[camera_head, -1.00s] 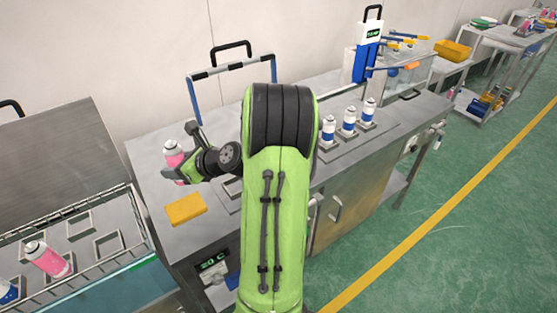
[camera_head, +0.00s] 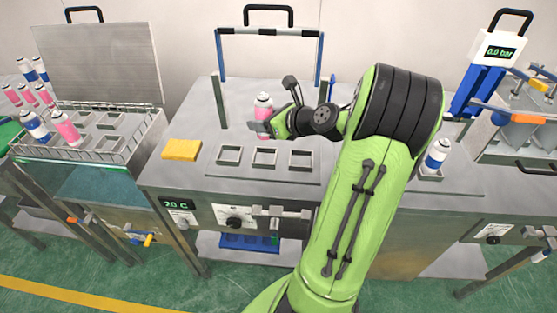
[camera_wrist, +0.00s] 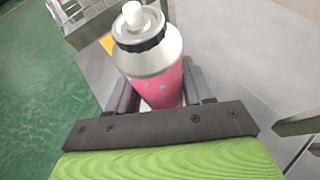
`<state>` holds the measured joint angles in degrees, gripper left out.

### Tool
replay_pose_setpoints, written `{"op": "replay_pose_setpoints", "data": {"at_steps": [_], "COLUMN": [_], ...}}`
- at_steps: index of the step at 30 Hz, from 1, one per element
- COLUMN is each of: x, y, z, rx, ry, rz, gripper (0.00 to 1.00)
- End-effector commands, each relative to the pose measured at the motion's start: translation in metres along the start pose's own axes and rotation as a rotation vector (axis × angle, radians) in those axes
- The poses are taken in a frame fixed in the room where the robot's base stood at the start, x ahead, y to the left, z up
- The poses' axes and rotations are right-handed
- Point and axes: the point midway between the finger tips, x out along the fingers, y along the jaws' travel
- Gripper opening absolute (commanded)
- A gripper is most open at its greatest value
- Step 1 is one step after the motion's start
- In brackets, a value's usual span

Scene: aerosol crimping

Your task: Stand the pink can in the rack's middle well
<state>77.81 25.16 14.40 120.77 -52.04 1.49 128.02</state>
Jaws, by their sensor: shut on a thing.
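The pink can (camera_head: 263,113), with a silver top and white nozzle, stands upright in my gripper (camera_head: 276,126). It also shows in the wrist view (camera_wrist: 160,85), between the dark fingers. My gripper is shut on it. In the head view the can appears just behind the row of three square wells on the bench, in line with the middle well (camera_head: 265,158). The left well (camera_head: 228,155) and right well (camera_head: 300,160) look empty, as does the middle one. The can's base is partly hidden by the gripper, and I cannot tell its height above the bench.
A yellow block (camera_head: 182,150) lies left of the wells. A blue and black arched frame (camera_head: 270,32) stands behind. A wire basket (camera_head: 110,150) with cans is at the left. A blue-white can (camera_head: 436,154) stands right of my arm. A pressure display unit (camera_head: 490,60) stands further right.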

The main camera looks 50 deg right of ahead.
Motion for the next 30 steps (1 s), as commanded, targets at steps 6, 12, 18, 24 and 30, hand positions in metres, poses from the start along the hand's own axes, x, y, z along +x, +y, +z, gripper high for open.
{"op": "replay_pose_setpoints", "data": {"at_steps": [6, 12, 18, 24, 30], "x": [0.021, 0.038, 0.042, 0.043, 0.043], "y": [0.001, 0.001, 0.0, 0.0, 0.0], "z": [-0.044, -0.079, -0.088, -0.09, -0.09], "rx": [0.005, 0.005, 0.0, 0.001, 0.001], "ry": [0.002, 0.002, 0.001, 0.001, 0.002], "rz": [0.002, 0.003, -0.001, 0.001, 0.0], "gripper": [0.17, 0.17, 0.17, 0.17, 0.77]}}
